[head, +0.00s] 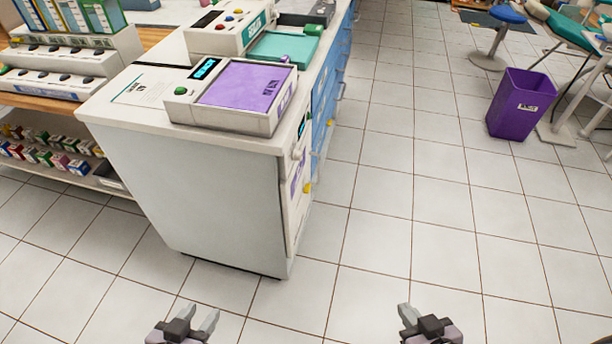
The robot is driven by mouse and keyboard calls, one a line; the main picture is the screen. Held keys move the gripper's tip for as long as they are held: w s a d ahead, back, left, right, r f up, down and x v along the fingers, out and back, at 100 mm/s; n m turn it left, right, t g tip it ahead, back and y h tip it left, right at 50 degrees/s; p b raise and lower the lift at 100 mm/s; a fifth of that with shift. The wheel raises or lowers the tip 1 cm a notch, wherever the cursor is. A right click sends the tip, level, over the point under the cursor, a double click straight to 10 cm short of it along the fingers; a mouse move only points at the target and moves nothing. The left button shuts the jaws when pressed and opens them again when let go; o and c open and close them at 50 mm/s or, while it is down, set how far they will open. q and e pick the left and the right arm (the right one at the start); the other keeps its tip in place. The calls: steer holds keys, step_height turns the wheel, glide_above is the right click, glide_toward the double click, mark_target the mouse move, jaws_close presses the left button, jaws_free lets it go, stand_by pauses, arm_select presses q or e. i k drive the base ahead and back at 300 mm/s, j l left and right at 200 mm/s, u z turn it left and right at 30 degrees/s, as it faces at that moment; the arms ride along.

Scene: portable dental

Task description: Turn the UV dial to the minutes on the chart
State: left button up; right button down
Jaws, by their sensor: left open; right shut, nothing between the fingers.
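A light grey device with a purple lid (246,84), which looks like the UV unit, sits on top of a white cabinet. It has a lit blue display (205,68) and a small green button or knob (181,90). I cannot tell which part is the UV dial. A white knob (297,153) and a yellow knob (307,187) show on the cabinet's right face. I cannot make out a minutes chart. My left gripper (202,316) is open and empty at the bottom, well apart from the cabinet. My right gripper (405,313) is shut and empty, further right.
The white cabinet (200,190) stands ahead of my grippers. A teal-lidded device (283,48) is behind the purple one. Shelves with small boxes (45,152) are at left. A purple bin (519,103) stands at right. The tiled floor (430,220) between is clear.

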mark_target(296, 155)
steer(key=k+j+u, duration=0.1)
steer(key=k+u, duration=0.25)
steer(key=k, duration=0.25)
steer(key=i+l+u, duration=0.1)
steer(key=u, duration=2.2)
steer(key=k+l, duration=0.1)
steer(key=l, duration=0.35)
steer(key=k+l, duration=0.1)
steer(key=l, duration=0.4)
steer(key=k+l, duration=0.15)
steer(key=l, duration=0.3)
steer(key=k+l, duration=0.1)
steer(key=l, duration=0.35)
steer(key=k+l, duration=0.1)
steer(key=l, duration=0.4)
steer(key=k+l, duration=0.1)
steer(key=l, duration=0.35)
steer(key=k+l, duration=0.1)
steer(key=l, duration=0.4)
steer(key=k+l, duration=0.15)
steer(key=l, duration=0.3)
